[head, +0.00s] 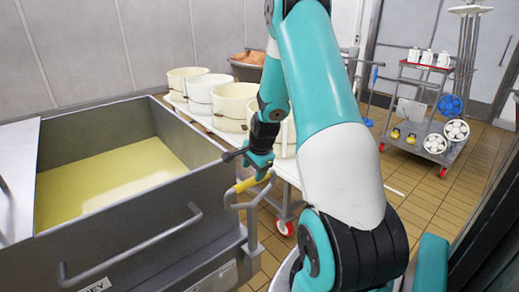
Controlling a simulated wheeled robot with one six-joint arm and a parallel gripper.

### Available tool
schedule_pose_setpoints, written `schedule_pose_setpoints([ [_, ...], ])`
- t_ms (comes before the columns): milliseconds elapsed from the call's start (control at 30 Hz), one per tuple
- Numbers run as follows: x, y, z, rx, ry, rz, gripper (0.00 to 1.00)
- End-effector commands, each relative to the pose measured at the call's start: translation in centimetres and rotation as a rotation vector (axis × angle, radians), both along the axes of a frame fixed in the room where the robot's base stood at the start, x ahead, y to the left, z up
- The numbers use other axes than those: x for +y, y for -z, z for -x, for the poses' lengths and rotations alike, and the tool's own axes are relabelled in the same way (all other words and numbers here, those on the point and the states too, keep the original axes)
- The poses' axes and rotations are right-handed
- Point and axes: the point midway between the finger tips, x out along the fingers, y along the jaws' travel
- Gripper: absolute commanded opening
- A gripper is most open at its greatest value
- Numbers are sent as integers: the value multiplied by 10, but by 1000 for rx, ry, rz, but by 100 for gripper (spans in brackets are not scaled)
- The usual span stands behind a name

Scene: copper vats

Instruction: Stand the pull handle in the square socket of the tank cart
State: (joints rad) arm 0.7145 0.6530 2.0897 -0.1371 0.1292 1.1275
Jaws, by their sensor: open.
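The tank cart (215,235) is a large grey steel tank at the left, holding pale yellow liquid. A bent grey bar with a yellow grip (247,184), which looks like the pull handle, is at the tank's right front corner. My gripper (245,166) is open just above the yellow grip, with its dark jaws close to it. I cannot tell whether they touch. The square socket is not clearly visible, and I cannot tell what the handle's lower end rests in.
Several cream tubs (234,106) stand on a white wheeled cart behind my arm. Tiled floor (425,195) is clear at the right.

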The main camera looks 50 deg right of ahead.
Motion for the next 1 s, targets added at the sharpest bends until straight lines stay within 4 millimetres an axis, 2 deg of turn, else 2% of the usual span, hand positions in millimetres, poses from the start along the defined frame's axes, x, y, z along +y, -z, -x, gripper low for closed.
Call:
schedule_pose_setpoints([
  [33, 0, -14, 3, -4, 2, 4, 57],
  [200, 3, -55, 16, -5, 1, 4, 57],
  [433, 6, -94, 28, -3, 1, 1, 57],
  [600, 7, -106, 32, -1, 1, 0, 57],
  [1000, 8, -107, 32, -1, 1, 0, 57],
])
